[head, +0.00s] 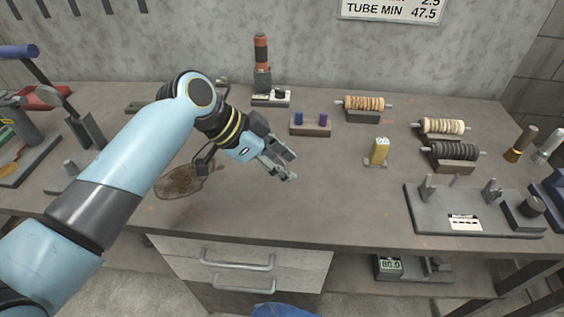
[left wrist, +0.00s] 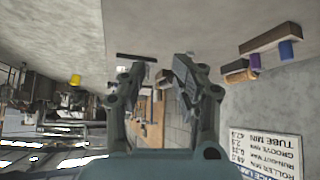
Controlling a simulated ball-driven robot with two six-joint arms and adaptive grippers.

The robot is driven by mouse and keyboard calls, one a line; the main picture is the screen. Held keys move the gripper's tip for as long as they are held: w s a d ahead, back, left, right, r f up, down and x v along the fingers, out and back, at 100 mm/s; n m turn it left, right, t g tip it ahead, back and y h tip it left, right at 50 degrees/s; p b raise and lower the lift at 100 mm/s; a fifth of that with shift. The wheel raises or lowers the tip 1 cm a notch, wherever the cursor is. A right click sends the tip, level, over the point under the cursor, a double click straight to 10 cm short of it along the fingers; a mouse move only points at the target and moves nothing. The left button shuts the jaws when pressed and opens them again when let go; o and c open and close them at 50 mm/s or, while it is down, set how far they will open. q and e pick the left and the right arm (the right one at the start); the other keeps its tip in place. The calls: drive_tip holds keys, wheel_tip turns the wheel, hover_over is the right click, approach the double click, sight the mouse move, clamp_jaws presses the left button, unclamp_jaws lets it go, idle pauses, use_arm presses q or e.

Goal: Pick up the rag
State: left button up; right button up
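The rag (head: 180,184) looks like a flat, crumpled brown cloth on the bench top, left of the middle and near the front edge. My left arm and wrist cover part of it in the head view. My left gripper (head: 282,166) is above the bench to the right of the rag, apart from it and empty. In the left wrist view the fingers of my left gripper (left wrist: 158,72) stand apart with nothing between them. The rag cannot be made out in that view. My right gripper is not in view.
A block with blue and purple pegs (head: 310,127) stands behind my left gripper. A yellow piece (head: 379,151), rollers on stands (head: 364,105) and a grey fixture (head: 470,212) are to the right. The bench front between rag and fixture is clear. Drawers (head: 240,265) are below.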

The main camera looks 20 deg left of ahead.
use_arm(q)
drive_tip(key=o, duration=0.9)
drive_tip(key=shift+c, duration=0.2)
drive_tip(key=shift+s, duration=0.1)
